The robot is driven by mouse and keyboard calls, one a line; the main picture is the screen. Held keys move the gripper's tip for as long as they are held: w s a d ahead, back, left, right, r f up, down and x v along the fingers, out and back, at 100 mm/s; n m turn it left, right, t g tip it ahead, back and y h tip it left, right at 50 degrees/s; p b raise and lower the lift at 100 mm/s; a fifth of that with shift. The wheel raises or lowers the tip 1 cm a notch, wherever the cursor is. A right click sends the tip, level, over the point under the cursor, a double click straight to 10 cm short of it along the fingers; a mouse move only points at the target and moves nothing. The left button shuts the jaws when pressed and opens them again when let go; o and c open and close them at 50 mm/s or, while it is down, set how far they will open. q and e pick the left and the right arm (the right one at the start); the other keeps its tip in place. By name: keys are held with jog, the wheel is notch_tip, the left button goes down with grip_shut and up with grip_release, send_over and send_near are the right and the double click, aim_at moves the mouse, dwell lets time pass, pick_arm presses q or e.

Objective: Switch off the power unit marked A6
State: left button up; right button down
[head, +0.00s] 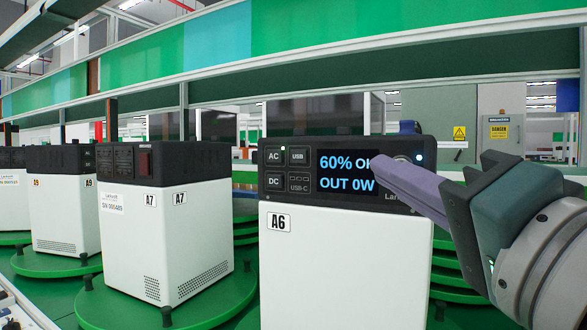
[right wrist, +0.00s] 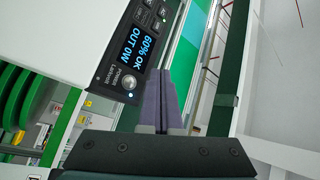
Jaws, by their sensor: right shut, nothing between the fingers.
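The power unit marked A6 (head: 340,275) is a white box with a black front panel on top. Its lit display (head: 346,172) reads "60% OK, OUT 0W". A green light glows by its AC button (head: 274,157). In the right wrist view, a round metal power button (right wrist: 128,82) sits beside the display, with a lit white dot next to it. My right gripper (head: 380,168) is shut and empty, its purple fingers in front of the panel's right part, partly covering the button in the head view. In the right wrist view the fingers (right wrist: 177,75) appear beside the button, apart from it. My left gripper is not in view.
Units marked A7 (head: 165,235) and A9 (head: 62,215) stand on green turntables to the left. A green rail (head: 330,72) runs across above the units. Behind stand a grey cabinet and a danger sign (head: 499,133).

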jog(key=w+d, duration=0.4)
jog(key=w, duration=0.1)
jog(key=shift+w+b, duration=0.3)
jog(key=shift+b, duration=0.1)
dwell(0.8)
dwell(0.8)
jog(key=shift+w+d, duration=0.2)
jog(key=shift+w, duration=0.15)
dwell(0.5)
